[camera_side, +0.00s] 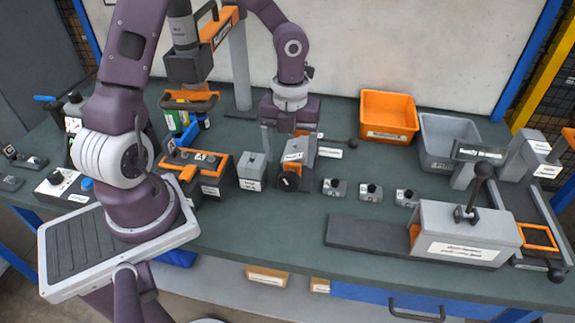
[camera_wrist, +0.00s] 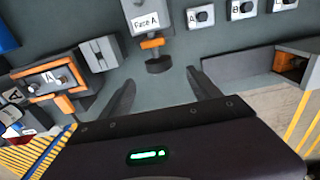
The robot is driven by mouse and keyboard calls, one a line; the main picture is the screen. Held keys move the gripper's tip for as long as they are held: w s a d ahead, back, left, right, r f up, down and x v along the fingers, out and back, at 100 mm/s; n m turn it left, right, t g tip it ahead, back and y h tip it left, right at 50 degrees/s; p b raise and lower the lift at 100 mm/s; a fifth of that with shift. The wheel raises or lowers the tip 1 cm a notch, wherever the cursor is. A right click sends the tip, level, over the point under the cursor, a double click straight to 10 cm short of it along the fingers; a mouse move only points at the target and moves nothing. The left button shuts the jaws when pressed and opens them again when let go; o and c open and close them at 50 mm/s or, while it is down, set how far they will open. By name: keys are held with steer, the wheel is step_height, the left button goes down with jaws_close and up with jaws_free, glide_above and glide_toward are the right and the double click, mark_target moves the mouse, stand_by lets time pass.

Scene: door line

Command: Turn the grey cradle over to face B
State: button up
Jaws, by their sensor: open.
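The grey cradle (camera_side: 300,150) stands on the bench below my gripper. It has an orange band and a black round knob at its front. In the wrist view the cradle (camera_wrist: 137,9) carries a white label reading "Face A" and is cut off by the top edge. My gripper (camera_side: 292,143) is open and points down over the cradle. In the wrist view the two fingers of my gripper (camera_wrist: 161,78) are spread and empty, with the knob (camera_wrist: 158,63) just beyond and between their tips. I see no clear contact.
Small grey knob boxes (camera_side: 334,189) stand right of the cradle; two read A and B in the wrist view. A grey block (camera_side: 251,172) and an orange-edged fixture (camera_side: 205,165) stand left. A long slide with a grey housing (camera_side: 466,235) lies front right. Orange (camera_side: 388,117) and grey bins stand behind.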

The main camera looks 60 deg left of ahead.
mark_target(285, 174)
steer(key=shift+w+d+f+y, duration=0.1)
steer(key=shift+d+f+y, duration=0.05)
steer(key=shift+f+y, duration=0.2)
steer(key=f, duration=0.7)
steer(key=shift+a+f, duration=0.15)
steer(key=shift+a, duration=0.05)
steer(key=c, duration=1.4)
steer(key=shift+o, duration=0.2)
steer(key=shift+s+a+t+h, duration=0.15)
steer(key=shift+s+t+h, duration=0.15)
steer(key=shift+h, duration=0.15)
steer(key=shift+a+t+h, duration=0.15)
steer(key=shift+t+h, duration=0.95)
steer(key=o, duration=1.4)
steer(key=shift+c, duration=0.2)
